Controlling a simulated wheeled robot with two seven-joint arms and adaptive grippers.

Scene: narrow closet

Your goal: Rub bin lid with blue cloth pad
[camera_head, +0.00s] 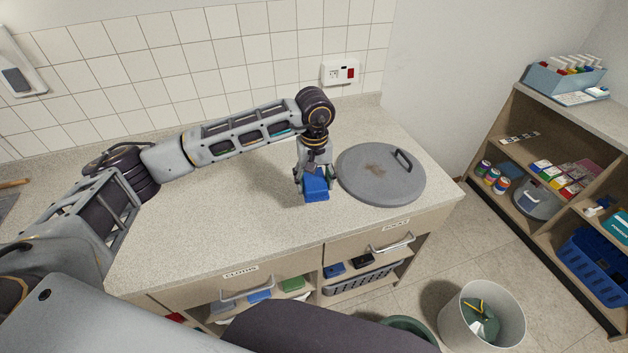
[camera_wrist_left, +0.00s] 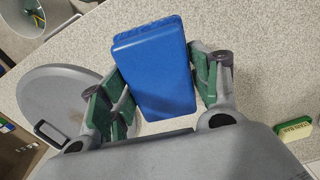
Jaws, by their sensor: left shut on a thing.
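The round grey bin lid (camera_head: 350,188) lies flat near the right end of the counter, with a dark handle (camera_head: 404,160) toward its far right and a brown smudge (camera_head: 376,168) on its upper middle. My left gripper (camera_head: 315,178) is just left of the lid, pointing down, shut on the blue cloth pad (camera_head: 316,190). In the left wrist view the pad (camera_wrist_left: 155,68) sits between the green-lined fingers, and the lid (camera_wrist_left: 50,92) is to their left. The pad is apart from the lid; I cannot tell whether it touches the counter. My right gripper is not in view.
Below are open shelves with coloured pads and a grey basket (camera_head: 362,284). A white bin (camera_head: 450,322) stands on the floor; a stocked shelf unit (camera_head: 515,120) is at right.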

